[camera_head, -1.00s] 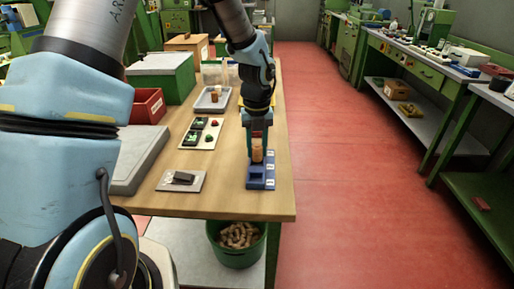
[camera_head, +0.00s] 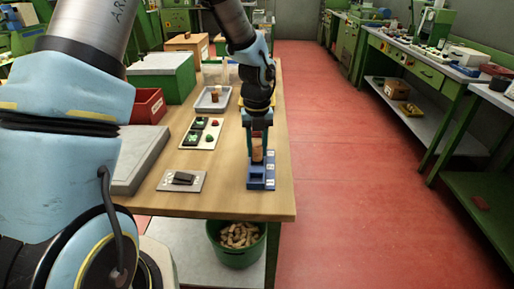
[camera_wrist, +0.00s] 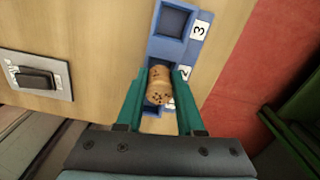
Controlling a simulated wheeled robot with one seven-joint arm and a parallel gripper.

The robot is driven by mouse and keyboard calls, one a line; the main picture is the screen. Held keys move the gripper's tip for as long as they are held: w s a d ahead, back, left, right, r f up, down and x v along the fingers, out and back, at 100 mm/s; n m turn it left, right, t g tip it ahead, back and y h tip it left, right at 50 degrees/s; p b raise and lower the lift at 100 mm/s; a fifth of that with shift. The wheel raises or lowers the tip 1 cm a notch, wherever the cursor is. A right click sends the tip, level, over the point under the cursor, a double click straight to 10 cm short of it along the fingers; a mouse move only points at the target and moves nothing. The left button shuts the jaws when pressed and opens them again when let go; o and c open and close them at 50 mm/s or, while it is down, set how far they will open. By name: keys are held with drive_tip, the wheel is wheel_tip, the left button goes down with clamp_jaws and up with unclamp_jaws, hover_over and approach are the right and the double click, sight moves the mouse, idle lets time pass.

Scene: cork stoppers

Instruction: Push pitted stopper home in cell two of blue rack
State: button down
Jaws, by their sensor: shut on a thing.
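The pitted stopper (camera_wrist: 158,86) is a tan cork with dark pits on its top. It stands upright between the fingers of my gripper (camera_wrist: 161,92), which is shut on it. The blue rack (camera_head: 262,184) lies near the table's right edge. In the wrist view the rack (camera_wrist: 180,5) shows an empty square cell beside the label 3. The stopper is at the middle cell, next to the label 2, which is partly covered. How deep the stopper sits in the cell is hidden by the cork and fingers. In the head view the stopper (camera_head: 257,150) shows above the rack.
A plate with a black switch (camera_head: 183,179) lies left of the rack. A board with green and red buttons (camera_head: 209,146) and a grey tray (camera_head: 203,104) are farther back. A green bin of corks (camera_head: 238,252) stands below the table. Bare wood lies between rack and switch.

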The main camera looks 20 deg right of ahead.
drive_tip(key=shift+f+b, duration=0.3)
drive_tip(key=shift+f, duration=0.6)
idle(0.9)
